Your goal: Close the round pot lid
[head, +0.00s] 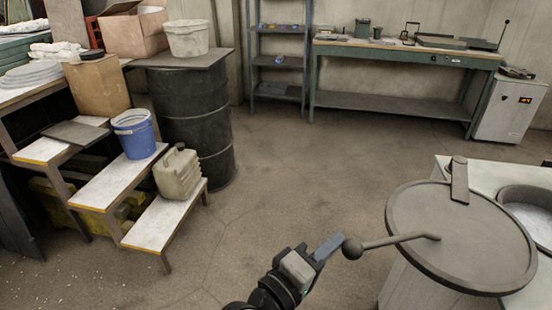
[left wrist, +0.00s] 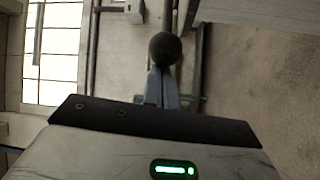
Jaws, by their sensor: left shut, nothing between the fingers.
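A rod handle (head: 395,241) sticks out from the lid to the left and ends in a dark ball knob (head: 352,249). The knob also shows in the left wrist view (left wrist: 165,48), straight beyond the fingertips. My left gripper (head: 333,243) is shut and empty, its tips right beside the knob; I cannot tell whether they touch. My right gripper is out of view.
A flat bar (head: 459,180) sits over the lid's far edge. The pot stands on a pale-topped table (head: 484,170). A stepped stand (head: 120,185) with a blue bucket (head: 133,135) and a canister (head: 178,175) is at left. The middle floor is clear.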

